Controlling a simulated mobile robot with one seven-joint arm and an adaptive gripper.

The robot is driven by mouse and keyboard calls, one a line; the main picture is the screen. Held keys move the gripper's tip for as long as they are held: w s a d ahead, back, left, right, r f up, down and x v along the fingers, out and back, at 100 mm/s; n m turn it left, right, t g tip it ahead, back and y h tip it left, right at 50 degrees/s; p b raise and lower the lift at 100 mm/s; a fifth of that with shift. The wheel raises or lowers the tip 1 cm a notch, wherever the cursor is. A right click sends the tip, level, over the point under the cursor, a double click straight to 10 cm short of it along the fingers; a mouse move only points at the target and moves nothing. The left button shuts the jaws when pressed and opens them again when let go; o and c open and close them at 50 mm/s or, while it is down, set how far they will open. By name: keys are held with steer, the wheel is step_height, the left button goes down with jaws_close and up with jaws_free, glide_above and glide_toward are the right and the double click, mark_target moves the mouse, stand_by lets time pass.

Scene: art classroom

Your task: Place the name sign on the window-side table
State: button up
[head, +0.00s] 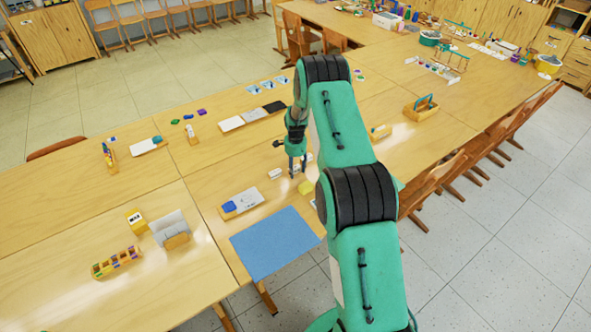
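My gripper (297,168) points down over the middle table (214,189), close to a small white block (275,174). Its two fingers look apart, with nothing clearly visible between them. I cannot tell for sure which thing is the name sign. A pale grey upright panel with a wooden foot (171,229) stands on the near left table (62,285), next to a yellow box with dark markings (135,219). No window shows, so I cannot tell which table is the window-side one. My arm hides part of the middle table.
A blue mat (274,244) lies at the table's near edge, beside a tray with a blue item (241,203). A wooden holder with several coloured pieces (117,262) stands at left. Chairs (437,183) line the right edge. Bare tabletop shows at far left.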

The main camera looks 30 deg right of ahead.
mark_target(295, 168)
steer(key=shift+r, duration=0.1)
step_height(295, 168, up, 12)
steer(key=p, duration=0.1)
stand_by(0.7)
stand_by(0.4)
